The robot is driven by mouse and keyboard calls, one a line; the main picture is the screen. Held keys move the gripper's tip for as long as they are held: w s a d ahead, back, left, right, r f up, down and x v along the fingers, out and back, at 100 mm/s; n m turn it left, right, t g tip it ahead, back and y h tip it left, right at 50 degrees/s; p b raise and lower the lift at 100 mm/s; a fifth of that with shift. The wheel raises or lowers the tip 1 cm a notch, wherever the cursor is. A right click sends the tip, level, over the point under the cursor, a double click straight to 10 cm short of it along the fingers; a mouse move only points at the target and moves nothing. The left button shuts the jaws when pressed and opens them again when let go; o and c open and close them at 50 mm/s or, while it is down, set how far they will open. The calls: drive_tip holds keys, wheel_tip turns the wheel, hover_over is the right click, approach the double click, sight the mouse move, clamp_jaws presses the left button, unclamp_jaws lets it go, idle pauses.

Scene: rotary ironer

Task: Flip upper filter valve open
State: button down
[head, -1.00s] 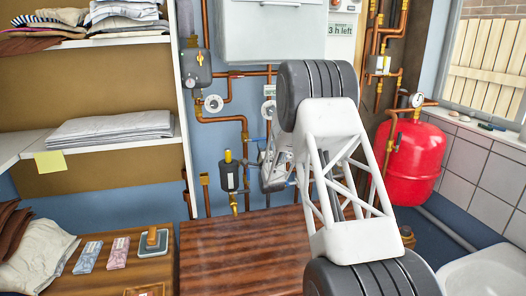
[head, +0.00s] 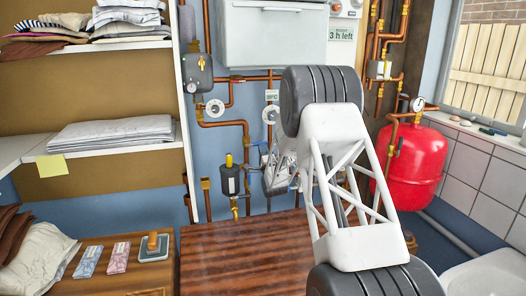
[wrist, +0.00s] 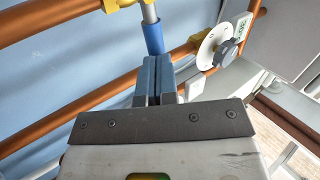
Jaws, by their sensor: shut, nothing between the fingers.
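In the wrist view a valve lever with a blue sleeve (wrist: 154,38) hangs from a brass fitting (wrist: 122,3) on a copper pipe; I take it for the upper filter valve. My gripper (wrist: 160,68) is shut and empty. Its fingertips are right at the lower end of the blue sleeve and overlap it in the picture; I cannot tell whether they touch. In the head view my gripper (head: 279,172) is in front of the pipe wall, right of the dark filter with a yellow top (head: 229,178). My arm partly covers this area, and the lever is hard to make out there.
A white round dial (wrist: 215,45) with a dark knob is close to the right of my fingertips. Copper pipes (wrist: 60,122) run near the fingers. A wooden worktop (head: 235,255) lies below, and a red tank (head: 412,160) stands to the right.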

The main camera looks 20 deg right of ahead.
drive_tip(key=shift+r+n+y, duration=0.1)
drive_tip(key=shift+n+y, duration=0.2)
drive_tip(key=a+r+n+g+y, duration=0.2)
drive_tip(key=r+n+g+y, duration=0.1)
drive_tip(key=n, duration=0.8)
drive_tip(key=a+r+n+g+y, duration=0.2)
drive_tip(key=r+n+g+y, duration=0.2)
drive_tip(key=n+g, duration=0.3)
drive_tip(key=shift+a+n+y, duration=0.15)
drive_tip(key=shift+n+y, duration=0.45)
drive_tip(key=shift+n, duration=1.8)
drive_tip(key=shift+s, duration=0.15)
drive_tip(key=v, duration=1.3)
drive_tip(key=shift+s+d, duration=0.2)
drive_tip(key=shift+s, duration=0.05)
